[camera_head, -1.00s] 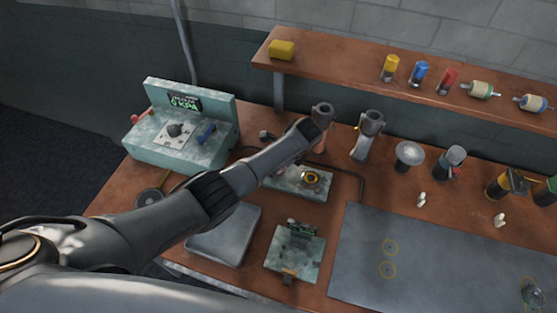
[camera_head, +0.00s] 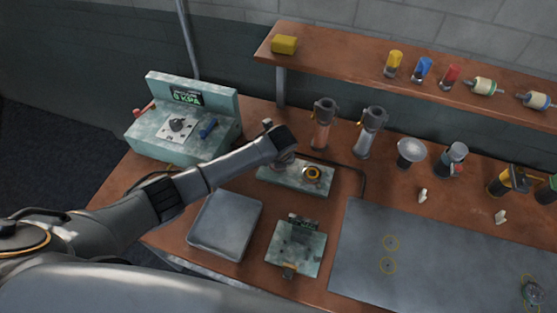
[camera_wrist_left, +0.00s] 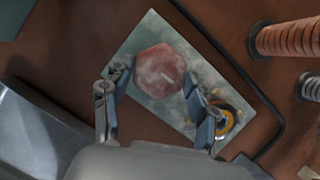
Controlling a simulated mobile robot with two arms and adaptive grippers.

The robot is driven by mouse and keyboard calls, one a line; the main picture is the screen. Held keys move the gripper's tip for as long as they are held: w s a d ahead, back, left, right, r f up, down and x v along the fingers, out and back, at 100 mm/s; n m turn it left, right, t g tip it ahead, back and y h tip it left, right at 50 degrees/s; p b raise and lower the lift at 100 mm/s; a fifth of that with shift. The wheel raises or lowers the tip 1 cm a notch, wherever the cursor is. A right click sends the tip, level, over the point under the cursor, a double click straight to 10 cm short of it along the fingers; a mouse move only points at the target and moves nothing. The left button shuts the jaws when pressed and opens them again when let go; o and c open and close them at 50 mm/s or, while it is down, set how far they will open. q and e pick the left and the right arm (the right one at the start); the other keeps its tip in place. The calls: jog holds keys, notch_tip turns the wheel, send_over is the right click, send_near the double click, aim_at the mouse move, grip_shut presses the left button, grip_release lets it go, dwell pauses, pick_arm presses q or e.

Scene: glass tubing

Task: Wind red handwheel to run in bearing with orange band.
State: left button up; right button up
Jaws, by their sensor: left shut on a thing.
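The red handwheel (camera_wrist_left: 160,70) sits on a pale green plate (camera_wrist_left: 143,30) in the left wrist view. My left gripper (camera_wrist_left: 153,84) is around the handwheel, one finger on each side, and shut on it. The bearing with the orange band (camera_wrist_left: 226,118) is at the other end of the plate, partly behind the right-hand finger. It also shows in the head view (camera_head: 313,173). In the head view my left gripper (camera_head: 284,160) is over the plate's left end, and the arm hides the handwheel. My right gripper is not in view.
A grey tray (camera_head: 226,225) and a small green fixture (camera_head: 296,248) stand in front of the plate. A gauge box (camera_head: 185,120) is at the left. Two ribbed columns (camera_head: 322,125) stand behind. A grey mat (camera_head: 450,250) covers the bench at right, mostly clear.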

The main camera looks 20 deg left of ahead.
pick_arm(q)
jog(key=shift+m+h, duration=0.4)
jog(key=shift+m, duration=0.4)
jog(key=o, duration=1.1)
jog(key=shift+o, duration=0.2)
jog(key=shift+r, duration=0.1)
jog(key=a+v, duration=0.1)
jog(key=v, duration=1)
jog(key=shift+s+d+r, duration=0.3)
jog(key=shift+d, duration=0.15)
